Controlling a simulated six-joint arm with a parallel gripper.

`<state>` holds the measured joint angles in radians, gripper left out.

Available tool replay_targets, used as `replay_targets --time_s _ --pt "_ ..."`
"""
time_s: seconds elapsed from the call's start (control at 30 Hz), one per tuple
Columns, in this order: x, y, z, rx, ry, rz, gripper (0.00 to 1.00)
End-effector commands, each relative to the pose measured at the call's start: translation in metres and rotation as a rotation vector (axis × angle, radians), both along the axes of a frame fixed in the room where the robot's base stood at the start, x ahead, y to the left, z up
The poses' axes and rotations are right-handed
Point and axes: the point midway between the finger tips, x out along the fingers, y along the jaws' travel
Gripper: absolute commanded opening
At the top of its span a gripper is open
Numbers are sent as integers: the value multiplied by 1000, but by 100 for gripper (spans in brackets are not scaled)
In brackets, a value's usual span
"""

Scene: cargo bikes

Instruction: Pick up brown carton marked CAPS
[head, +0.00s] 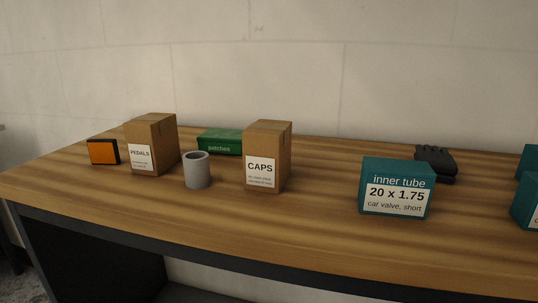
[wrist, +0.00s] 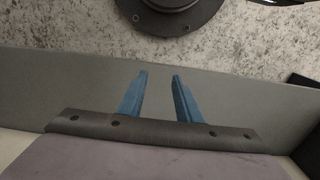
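The brown carton marked CAPS (head: 268,150) stands upright on the wooden bench near the middle of the head view, its white label facing me. A similar brown carton marked PEDALS (head: 153,142) stands to its left. My gripper (wrist: 158,75) shows only in the wrist view. Its two blue fingers are apart with nothing between them. The gripper is away from the carton, and the carton does not show in the wrist view.
A grey cylinder (head: 197,170) stands left of the CAPS carton, with a green patches box (head: 220,140) behind. A teal inner tube box (head: 398,188) and black gloves (head: 436,162) are to the right. An orange-faced block (head: 103,152) is far left. Bench front is clear.

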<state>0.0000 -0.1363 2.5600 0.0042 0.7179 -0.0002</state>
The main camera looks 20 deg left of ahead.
Motion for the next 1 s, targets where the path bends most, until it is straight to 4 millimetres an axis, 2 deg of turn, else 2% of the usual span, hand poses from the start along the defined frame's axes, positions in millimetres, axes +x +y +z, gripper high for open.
replay_targets --time_s 0.33,0.37,0.5,0.83,1.0 --pt "0 0 0 0 0 0 31" --pt "0 0 0 0 0 0 34" --pt "0 0 0 0 0 0 67" --pt "0 0 0 0 0 0 67" --pt "15 11 12 -24 -43 145 67"
